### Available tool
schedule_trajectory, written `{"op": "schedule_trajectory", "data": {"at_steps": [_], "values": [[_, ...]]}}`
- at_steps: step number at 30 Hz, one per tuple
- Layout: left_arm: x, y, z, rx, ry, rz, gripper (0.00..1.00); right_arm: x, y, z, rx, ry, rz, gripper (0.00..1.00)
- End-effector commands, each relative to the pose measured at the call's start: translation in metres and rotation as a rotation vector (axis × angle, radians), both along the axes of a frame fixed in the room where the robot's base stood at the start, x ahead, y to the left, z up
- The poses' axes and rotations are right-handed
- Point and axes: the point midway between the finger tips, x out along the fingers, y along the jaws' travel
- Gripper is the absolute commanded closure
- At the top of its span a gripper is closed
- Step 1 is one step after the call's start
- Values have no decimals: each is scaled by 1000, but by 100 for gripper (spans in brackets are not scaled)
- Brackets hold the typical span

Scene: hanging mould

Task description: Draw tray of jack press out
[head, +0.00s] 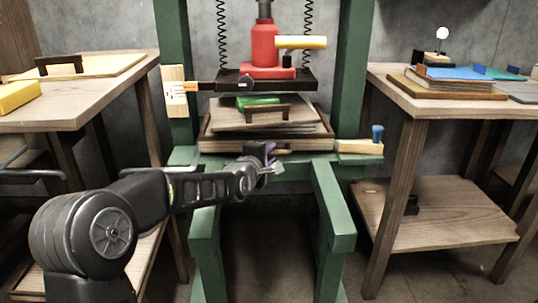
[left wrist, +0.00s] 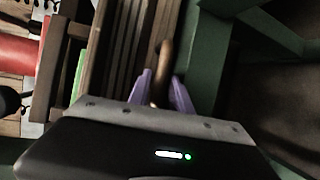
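The tray (head: 222,145) is a shallow wooden box on the green press frame, below the red jack (head: 264,47) and its black plate (head: 262,80). Boards and a green block (head: 258,100) lie in it. My left gripper (head: 272,157) is at the tray's front. Its purple fingers (left wrist: 161,80) stand apart on either side of the handle, apparently open. In the head view the arm hides the handle. My right gripper is out of view.
The green press frame (head: 341,215) has two legs reaching forward with open floor between them. A wooden table (head: 75,95) stands at the left, and another (head: 430,105) at the right holds books. A wooden block with a blue knob (head: 377,134) sits right of the tray.

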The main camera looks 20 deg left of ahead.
Motion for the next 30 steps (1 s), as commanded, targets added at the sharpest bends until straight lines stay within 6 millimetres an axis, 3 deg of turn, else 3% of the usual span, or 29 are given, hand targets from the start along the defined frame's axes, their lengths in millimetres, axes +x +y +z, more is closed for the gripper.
{"op": "schedule_trajectory", "data": {"at_steps": [5, 14, 30], "values": [[0, 0, 0, 0, 0, 0, 77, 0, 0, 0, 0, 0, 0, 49], [0, 0, 0, 0, 0, 0, 100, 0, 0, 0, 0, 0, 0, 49], [-1, 0, 0, 0, 1, 0, 100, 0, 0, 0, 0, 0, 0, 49]]}}
